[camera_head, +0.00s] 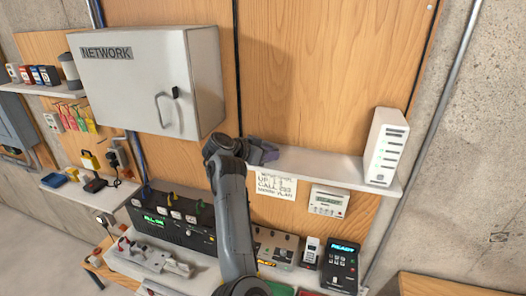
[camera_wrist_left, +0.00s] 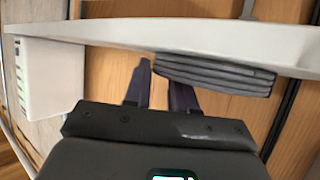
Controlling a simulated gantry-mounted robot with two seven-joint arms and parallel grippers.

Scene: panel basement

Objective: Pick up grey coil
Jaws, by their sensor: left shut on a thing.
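The grey coil (camera_wrist_left: 215,74) shows in the left wrist view as a ridged stack of dark grey loops beside the edge of the white shelf (camera_wrist_left: 120,32). My left gripper (camera_wrist_left: 161,76) is shut on the near end of the coil, with one finger on each side of it; one fingertip is partly hidden by the coil. In the head view my left gripper (camera_head: 264,152) is at the left end of the shelf (camera_head: 320,166). There the coil cannot be told apart from the fingers. My right gripper is not in view.
A white router (camera_head: 386,146) stands at the shelf's right end. The grey NETWORK cabinet (camera_head: 150,82) is up and left of my gripper. A note (camera_head: 276,185) and a small panel (camera_head: 328,201) are below the shelf. Several devices crowd the lower bench. The shelf's middle is clear.

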